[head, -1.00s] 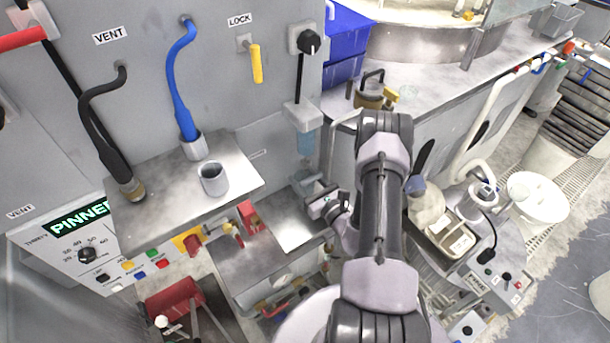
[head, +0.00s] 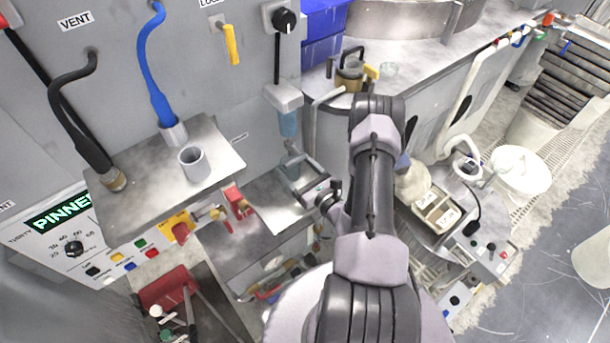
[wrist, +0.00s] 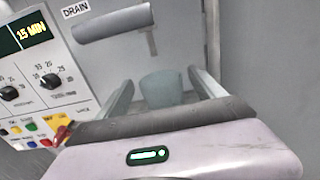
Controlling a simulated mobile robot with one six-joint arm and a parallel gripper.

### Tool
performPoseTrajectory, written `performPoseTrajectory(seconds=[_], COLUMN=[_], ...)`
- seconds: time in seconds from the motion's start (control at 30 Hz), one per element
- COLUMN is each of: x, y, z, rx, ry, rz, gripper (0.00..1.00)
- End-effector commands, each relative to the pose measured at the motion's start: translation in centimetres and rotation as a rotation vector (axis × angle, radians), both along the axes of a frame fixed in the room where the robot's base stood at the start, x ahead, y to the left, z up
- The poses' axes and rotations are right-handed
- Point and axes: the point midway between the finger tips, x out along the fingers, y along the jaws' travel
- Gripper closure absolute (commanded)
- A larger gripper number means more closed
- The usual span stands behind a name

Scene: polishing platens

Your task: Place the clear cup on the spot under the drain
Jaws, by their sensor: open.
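The clear cup (wrist: 166,88), pale teal and see-through, stands upright between the fingers of my gripper (wrist: 160,82) in the wrist view. The fingers are apart, one on each side, and a gap shows on the cup's left; contact on the right is hard to judge. A grey drain pipe (wrist: 115,22) with a downward spout hangs above and in front of the cup, by the DRAIN label (wrist: 75,10). In the head view my gripper (head: 292,165) is low beside the machine wall, and the cup is barely distinguishable there. The spot under the cup is hidden.
A steel shelf (head: 150,205) holds a grey metal cup (head: 194,163) left of my gripper. A control panel (wrist: 40,75) stands close on the left in the wrist view. A counter (head: 425,65) with a brown pot (head: 349,76) lies behind my arm.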

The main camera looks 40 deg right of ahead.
Motion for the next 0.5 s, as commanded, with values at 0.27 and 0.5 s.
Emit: performPoseTrajectory(seconds=[0.27,0.5], x=[-6.8,-9.2], y=[0.3,0.6], z=[0.2,0.1], rx=[0.003,0.001], ry=[0.001,0.001], rz=[-0.006,-0.001], gripper=[0.22,0.22])
